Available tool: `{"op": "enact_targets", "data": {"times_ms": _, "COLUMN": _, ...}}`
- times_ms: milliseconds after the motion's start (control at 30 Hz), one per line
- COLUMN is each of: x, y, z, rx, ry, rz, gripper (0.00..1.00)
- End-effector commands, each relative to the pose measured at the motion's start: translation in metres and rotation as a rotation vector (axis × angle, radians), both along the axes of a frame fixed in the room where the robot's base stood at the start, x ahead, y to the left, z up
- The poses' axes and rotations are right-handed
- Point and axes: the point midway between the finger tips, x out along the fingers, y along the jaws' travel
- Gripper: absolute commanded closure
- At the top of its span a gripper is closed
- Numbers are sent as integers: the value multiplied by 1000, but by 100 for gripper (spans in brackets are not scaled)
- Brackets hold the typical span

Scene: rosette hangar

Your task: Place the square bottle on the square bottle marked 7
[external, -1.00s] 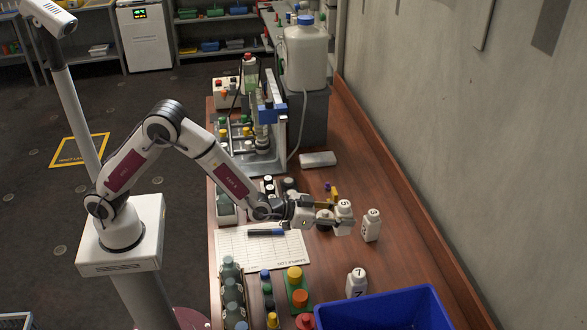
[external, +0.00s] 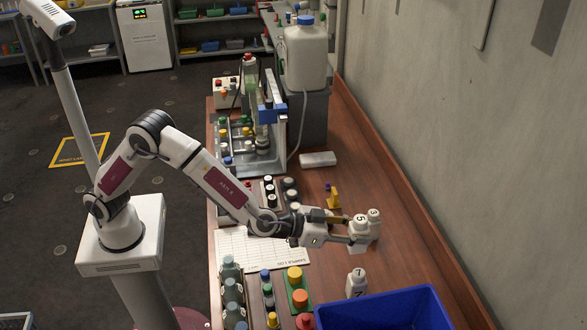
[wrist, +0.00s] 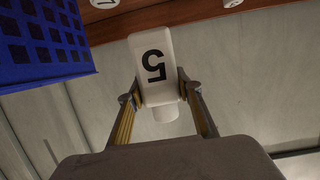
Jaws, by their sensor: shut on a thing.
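My gripper (external: 350,238) is shut on a white square bottle marked 5 (external: 360,228), held over the right side of the bench. In the wrist view the bottle marked 5 (wrist: 152,62) sits between my two fingers (wrist: 158,88); its digit reads upside down there. The white square bottle marked 7 (external: 356,284) stands upright on the bench, nearer the camera and apart from the held bottle. It shows partly at the top edge of the wrist view (wrist: 103,3).
Another white bottle (external: 374,218) stands just behind the held one in the external view; whether they touch is unclear. A blue crate (external: 385,308) lies close to the bottle marked 7. Several capped jars stand left of it. The wall runs along the right.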

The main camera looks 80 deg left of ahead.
Motion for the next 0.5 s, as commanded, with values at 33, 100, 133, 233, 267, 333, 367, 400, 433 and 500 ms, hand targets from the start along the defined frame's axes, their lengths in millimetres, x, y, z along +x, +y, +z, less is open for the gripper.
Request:
{"op": "enact_targets", "data": {"times_ms": 33, "x": 0, "y": -7, "z": 6, "rx": -2, "ry": -4, "rz": 3, "gripper": 92}}
{"op": "enact_targets", "data": {"times_ms": 100, "x": 0, "y": -15, "z": 13, "rx": -4, "ry": -3, "rz": 8, "gripper": 92}}
{"op": "enact_targets", "data": {"times_ms": 133, "x": 0, "y": -18, "z": 16, "rx": -4, "ry": -3, "rz": 12, "gripper": 92}}
{"op": "enact_targets", "data": {"times_ms": 233, "x": -1, "y": -28, "z": 25, "rx": -3, "ry": -3, "rz": 21, "gripper": 92}}
{"op": "enact_targets", "data": {"times_ms": 267, "x": -1, "y": -32, "z": 28, "rx": -3, "ry": -3, "rz": 24, "gripper": 92}}
{"op": "enact_targets", "data": {"times_ms": 333, "x": -1, "y": -39, "z": 35, "rx": -3, "ry": -2, "rz": 31, "gripper": 92}}
{"op": "enact_targets", "data": {"times_ms": 367, "x": -1, "y": -41, "z": 38, "rx": -3, "ry": -3, "rz": 34, "gripper": 92}}
{"op": "enact_targets", "data": {"times_ms": 400, "x": -1, "y": -44, "z": 41, "rx": -3, "ry": -3, "rz": 39, "gripper": 92}}
{"op": "enact_targets", "data": {"times_ms": 433, "x": -2, "y": -46, "z": 43, "rx": -3, "ry": -2, "rz": 42, "gripper": 92}}
{"op": "enact_targets", "data": {"times_ms": 500, "x": -1, "y": -49, "z": 48, "rx": -2, "ry": -2, "rz": 49, "gripper": 92}}
